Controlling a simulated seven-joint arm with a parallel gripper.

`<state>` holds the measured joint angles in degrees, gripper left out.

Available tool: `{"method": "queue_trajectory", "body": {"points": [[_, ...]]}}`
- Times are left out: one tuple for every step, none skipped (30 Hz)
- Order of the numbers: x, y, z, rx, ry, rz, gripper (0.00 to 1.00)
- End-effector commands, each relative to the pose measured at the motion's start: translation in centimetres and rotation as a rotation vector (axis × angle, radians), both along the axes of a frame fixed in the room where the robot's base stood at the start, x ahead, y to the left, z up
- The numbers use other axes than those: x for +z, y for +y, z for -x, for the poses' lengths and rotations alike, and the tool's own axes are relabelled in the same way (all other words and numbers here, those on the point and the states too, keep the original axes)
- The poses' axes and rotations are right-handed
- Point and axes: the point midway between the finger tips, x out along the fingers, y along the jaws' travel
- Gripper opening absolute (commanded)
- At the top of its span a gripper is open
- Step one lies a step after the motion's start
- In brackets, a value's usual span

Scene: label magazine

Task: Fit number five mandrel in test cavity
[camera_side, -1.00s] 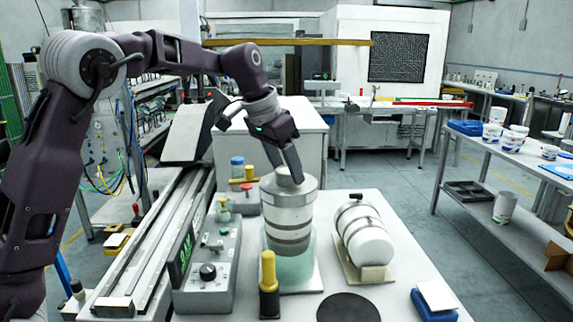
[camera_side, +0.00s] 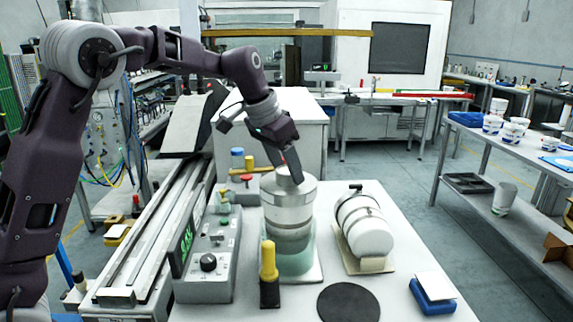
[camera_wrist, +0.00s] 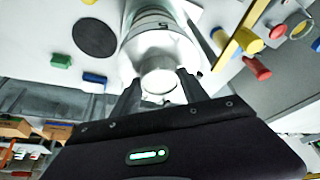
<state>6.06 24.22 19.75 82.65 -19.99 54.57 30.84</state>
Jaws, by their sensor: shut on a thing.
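The mandrel (camera_side: 289,212) is a silver-grey cylinder with darker bands and a narrower knob on top. It stands upright, with its lower part inside the greenish see-through cavity (camera_side: 296,265) on a square plate. Its lower end is blurred by the cavity wall, so I cannot tell whether it touches the bottom. My gripper (camera_side: 290,173) comes down from the upper left and is shut on the top knob. In the wrist view, the two fingers of my gripper (camera_wrist: 160,86) flank the knob, and a dark 5 shows on the mandrel (camera_wrist: 155,50).
A white banded cylinder (camera_side: 365,232) lies in a cradle to the right. A yellow-handled tool (camera_side: 268,262), black disc (camera_side: 348,303) and blue block (camera_side: 434,296) are in front. Coloured knobs (camera_side: 247,181) stand behind.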

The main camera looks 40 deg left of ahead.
Motion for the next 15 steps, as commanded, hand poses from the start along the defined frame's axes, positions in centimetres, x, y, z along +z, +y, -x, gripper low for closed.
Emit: {"method": "queue_trajectory", "body": {"points": [[0.0, 0.0, -0.1, 0.0, -0.004, 0.001, 0.0], [0.0, 0.0, -0.1, 0.0, -0.004, 0.0, 0.0], [-0.1, 0.0, -0.1, 0.0, -0.005, 0.0, 0.0], [-0.2, 0.0, -0.1, 0.0, -0.005, 0.0, 0.0], [-0.3, 0.0, -0.1, 0.0, -0.005, 0.0, 0.0], [-0.4, 0.0, -0.1, 0.0, -0.004, 0.0, 0.0], [-0.4, 0.0, -0.1, 0.0, -0.004, 0.0, 0.0], [-0.5, 0.0, -0.1, 0.0, -0.004, 0.001, 0.0], [-0.6, 0.0, -0.1, 0.0, -0.003, 0.001, 0.0], [-0.7, 0.0, 0.0, 0.0, -0.003, 0.001, 0.0], [-0.7, 0.0, -0.1, 0.0, -0.003, 0.001, 0.0], [-0.8, 0.0, -0.1, 0.0, -0.004, 0.001, 0.0], [-0.9, 0.0, -0.1, 0.0, -0.004, 0.001, 0.0], [-0.9, 0.0, -0.1, 0.0, -0.004, 0.001, 0.0], [-1.0, 0.0, -0.1, 0.0, -0.005, 0.001, 0.0]]}}
